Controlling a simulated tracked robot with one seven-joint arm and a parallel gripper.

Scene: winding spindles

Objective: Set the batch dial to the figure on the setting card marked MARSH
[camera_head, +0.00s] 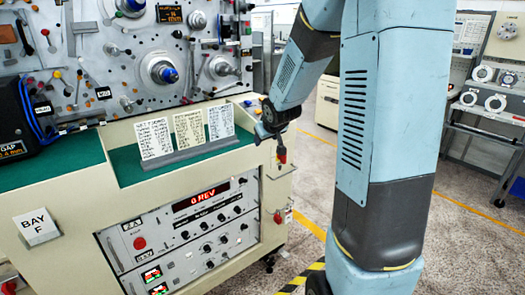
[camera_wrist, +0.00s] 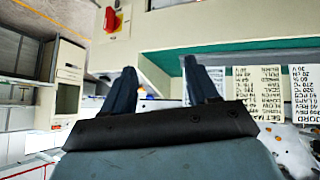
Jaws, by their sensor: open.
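Three setting cards stand side by side in a grey holder (camera_head: 195,152) on the green top: a white left card (camera_head: 155,138), a cream middle card (camera_head: 189,131) and a white right card (camera_head: 221,121). Cards also show upside down at the right of the wrist view (camera_wrist: 304,92). Below, the control panel (camera_head: 135,262) has several small knobs and a red display (camera_head: 201,195) that seems to read 0 REV. I cannot tell which knob is the batch dial. My gripper (camera_wrist: 160,82) is open and empty, right of the cards.
A BAY F sign (camera_head: 38,226) is on the cabinet's left. A red switch (camera_head: 279,216) is on its right end. A wall of dials and levers (camera_head: 120,75) rises behind the cards. Open floor (camera_head: 310,185) lies right of the cabinet.

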